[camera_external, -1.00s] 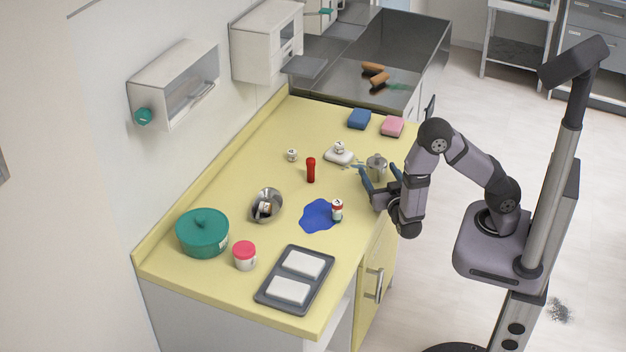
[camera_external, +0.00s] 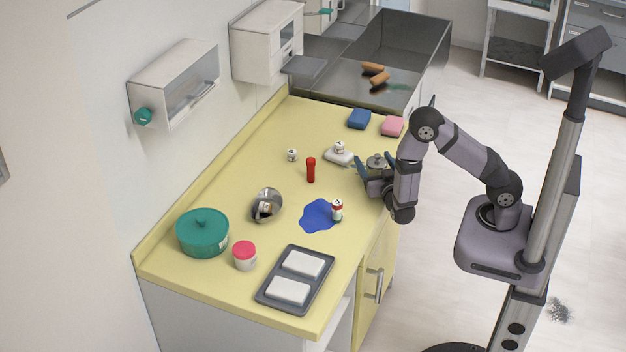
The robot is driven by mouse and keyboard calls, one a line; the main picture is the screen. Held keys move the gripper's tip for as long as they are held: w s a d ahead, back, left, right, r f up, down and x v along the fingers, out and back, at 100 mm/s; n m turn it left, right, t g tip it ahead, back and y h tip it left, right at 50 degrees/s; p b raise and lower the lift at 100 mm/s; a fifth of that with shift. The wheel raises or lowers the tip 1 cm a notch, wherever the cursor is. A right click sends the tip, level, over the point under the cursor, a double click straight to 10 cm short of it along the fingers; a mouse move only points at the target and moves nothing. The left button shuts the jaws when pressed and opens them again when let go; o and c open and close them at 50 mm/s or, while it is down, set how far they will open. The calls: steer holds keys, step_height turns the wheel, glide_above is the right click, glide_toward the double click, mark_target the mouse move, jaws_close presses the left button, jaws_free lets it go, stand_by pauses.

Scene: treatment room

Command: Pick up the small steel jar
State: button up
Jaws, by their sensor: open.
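The small steel jar (camera_external: 376,161) stands upright near the right edge of the yellow counter (camera_external: 225,180); its lid with a knob shows, and its lower body is largely hidden by my gripper. My gripper (camera_external: 375,170) is open and low at the counter's edge. Its blue-tipped fingers show on the left and right of the jar, apparently on either side of it. I cannot tell whether they touch it.
A white dish (camera_external: 339,157) with a small jar in it stands close to the left. A red bottle (camera_external: 311,170), blue sponge (camera_external: 359,118) and pink sponge (camera_external: 392,126) are nearby. A small can (camera_external: 337,209) stands by a blue patch (camera_external: 316,216).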

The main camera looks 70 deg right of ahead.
steer(key=shift+w+d, duration=0.3)
steer(key=shift+d, duration=0.1)
steer(key=shift+c, duration=0.7)
steer(key=c, duration=1.1)
steer(key=shift+r, duration=0.25)
step_height(320, 180, up, 10)
steer(key=shift+f, duration=0.2)
